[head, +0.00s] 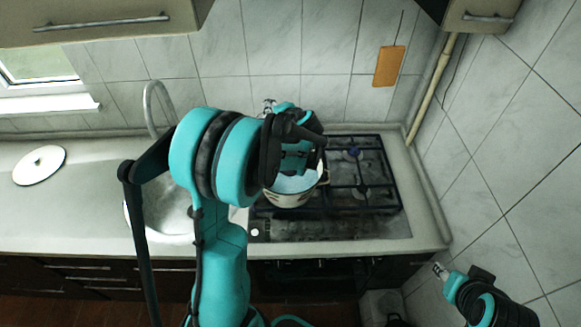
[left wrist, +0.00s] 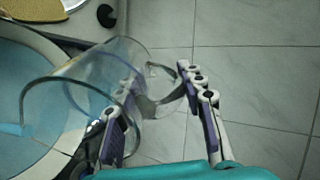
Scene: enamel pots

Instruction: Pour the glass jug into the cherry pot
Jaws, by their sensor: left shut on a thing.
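The glass jug (left wrist: 100,72) is clear and tilted far over in the left wrist view, its mouth toward the lower left above the pot. My left gripper (left wrist: 158,90) is shut on it at the handle side. In the head view my left gripper (head: 294,155) is over the pot and hides most of the jug. The cherry pot (head: 290,200) is a pale enamel pot with a dark pattern, upright on the left part of the hob; bluish liquid shows inside. Its rim and inside also show in the left wrist view (left wrist: 40,160). My right gripper (head: 440,270) is at the lower right, away from the pot, its jaws too small to judge.
The black hob (head: 355,175) has free burners right of the pot. A sink (head: 160,215) with a curved tap (head: 150,105) is to the left. A white lid (head: 40,165) lies on the far left counter. An orange board (head: 389,66) hangs on the wall.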

